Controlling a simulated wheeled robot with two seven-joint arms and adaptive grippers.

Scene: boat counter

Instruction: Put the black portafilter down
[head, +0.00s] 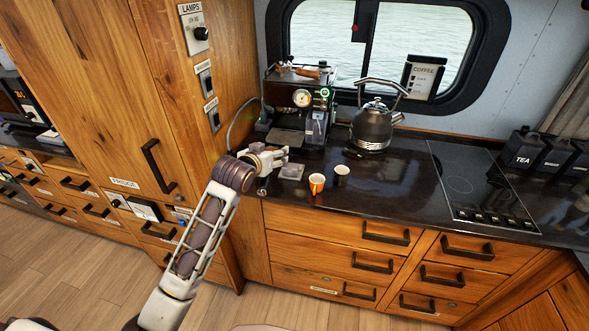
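My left gripper (284,156) is over the counter's left end, in front of the espresso machine (302,97). Its fingers are small and partly hidden by its own body, so I cannot tell whether they are open or hold anything. A small dark object (355,152) lies on the dark counter (400,165) in front of the kettle; it may be the black portafilter, but it is too small to be sure. My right gripper is not in view.
A steel kettle (372,128) stands right of the machine. The counter is clear between the cups and the cooktop (480,185).

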